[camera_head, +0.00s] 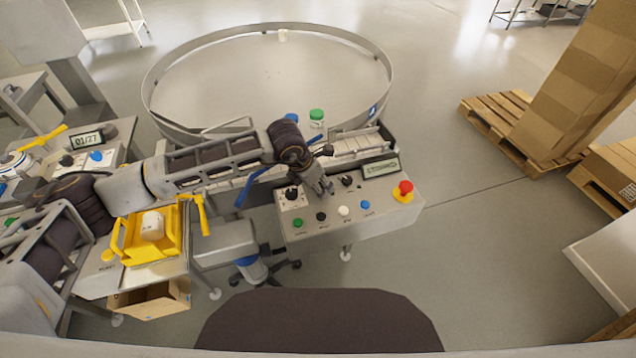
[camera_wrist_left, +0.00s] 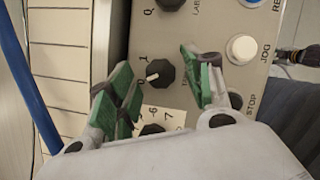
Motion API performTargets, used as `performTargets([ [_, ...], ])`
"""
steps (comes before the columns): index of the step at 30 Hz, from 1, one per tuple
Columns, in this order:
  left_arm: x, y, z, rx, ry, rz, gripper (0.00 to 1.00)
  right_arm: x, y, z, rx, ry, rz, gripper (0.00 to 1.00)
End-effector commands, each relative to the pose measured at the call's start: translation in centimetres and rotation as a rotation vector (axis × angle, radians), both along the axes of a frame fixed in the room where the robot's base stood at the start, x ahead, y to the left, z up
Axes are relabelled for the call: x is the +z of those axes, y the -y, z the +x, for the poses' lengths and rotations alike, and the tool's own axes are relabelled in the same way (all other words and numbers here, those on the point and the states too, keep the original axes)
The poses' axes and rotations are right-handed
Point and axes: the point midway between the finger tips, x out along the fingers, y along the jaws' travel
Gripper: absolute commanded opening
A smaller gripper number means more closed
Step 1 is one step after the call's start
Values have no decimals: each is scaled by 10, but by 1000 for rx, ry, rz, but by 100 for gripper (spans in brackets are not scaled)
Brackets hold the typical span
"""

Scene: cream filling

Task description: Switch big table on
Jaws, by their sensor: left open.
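The big round table (camera_head: 270,75) has a metal rim and stands behind the control panel (camera_head: 375,213). My left gripper (camera_head: 322,190) is over the panel's row of knobs. In the left wrist view, my open left gripper (camera_wrist_left: 157,60) has its green-padded fingers on either side of a black knob (camera_wrist_left: 162,73) with a white pointer. The marks 0 and 1 are printed beside this knob, and its pointer is toward the 0. The fingers look apart from the knob, but contact is hard to judge. My right gripper is not in view.
A red emergency button (camera_head: 403,188) is at the panel's right end. Green, black, white (camera_head: 344,211) and blue buttons line its front. A dial knob (camera_head: 291,193) is left of the gripper, another knob (camera_head: 347,181) right. A green-capped jar (camera_head: 316,117) stands behind.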

Motion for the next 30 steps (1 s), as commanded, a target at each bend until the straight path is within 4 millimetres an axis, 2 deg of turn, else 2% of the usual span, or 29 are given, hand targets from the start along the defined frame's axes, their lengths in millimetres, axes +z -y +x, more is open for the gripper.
performTargets([
  [4,-2,1,1,0,0,0,51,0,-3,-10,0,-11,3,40],
  [10,-2,1,1,0,0,0,51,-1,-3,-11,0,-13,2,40],
  [21,-2,1,1,0,0,0,6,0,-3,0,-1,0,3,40],
  [30,-2,0,1,-15,0,-1,6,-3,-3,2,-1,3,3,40],
])
